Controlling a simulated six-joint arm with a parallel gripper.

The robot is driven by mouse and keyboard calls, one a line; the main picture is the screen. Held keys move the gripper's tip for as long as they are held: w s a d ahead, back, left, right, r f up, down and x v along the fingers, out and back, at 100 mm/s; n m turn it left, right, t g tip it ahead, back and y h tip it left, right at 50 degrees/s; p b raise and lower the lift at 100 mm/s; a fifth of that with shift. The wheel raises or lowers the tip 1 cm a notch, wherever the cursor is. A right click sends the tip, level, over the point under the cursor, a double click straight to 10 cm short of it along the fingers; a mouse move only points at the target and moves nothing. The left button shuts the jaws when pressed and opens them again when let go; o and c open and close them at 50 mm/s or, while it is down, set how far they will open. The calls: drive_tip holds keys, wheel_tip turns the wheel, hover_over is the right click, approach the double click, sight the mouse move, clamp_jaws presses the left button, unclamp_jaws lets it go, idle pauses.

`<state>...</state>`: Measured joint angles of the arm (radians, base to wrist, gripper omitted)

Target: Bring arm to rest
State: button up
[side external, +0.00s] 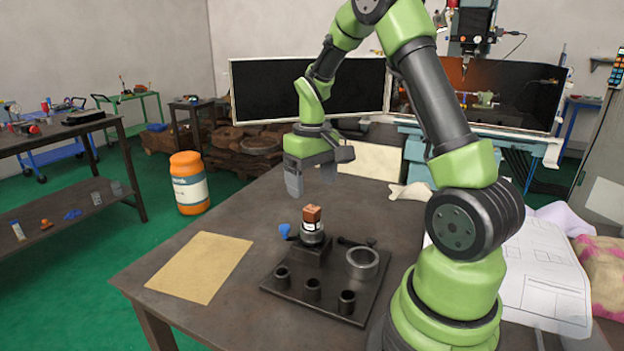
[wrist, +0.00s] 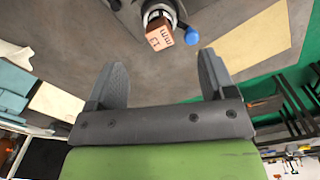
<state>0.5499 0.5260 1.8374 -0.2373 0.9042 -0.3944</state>
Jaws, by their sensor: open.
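My gripper (side external: 310,182) is open and empty. It hangs above the table, behind and above the chuck fixture in the side view. In the wrist view both fingers (wrist: 163,84) stand apart with bare table between them. The chuck (side external: 312,240) stands on a dark base plate (side external: 325,302). A blue knob (side external: 286,231) sticks out beside the chuck and also shows in the wrist view (wrist: 192,36).
The base plate carries several small dark cups (side external: 312,288) and a wider ring (side external: 362,262). A tan sheet (side external: 200,266) lies on the table at left. Papers (side external: 540,275) and a cloth (side external: 598,265) lie at right. Two dark screens (side external: 300,92) stand behind the table.

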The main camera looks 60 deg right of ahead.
drive_tip(key=s+a+r+t+y, duration=0.1)
drive_tip(key=s+a+r+t, duration=0.2)
drive_tip(key=s+a+r, duration=0.3)
drive_tip(key=s+a+r+t+y, duration=0.1)
drive_tip(key=s+a+r+t, duration=0.3)
drive_tip(key=a, duration=0.9)
wheel_tip(320, 180, up, 4)
drive_tip(key=shift+s+r+n, duration=0.2)
drive_tip(key=shift+s+n, duration=0.1)
drive_tip(key=shift+s, duration=0.8)
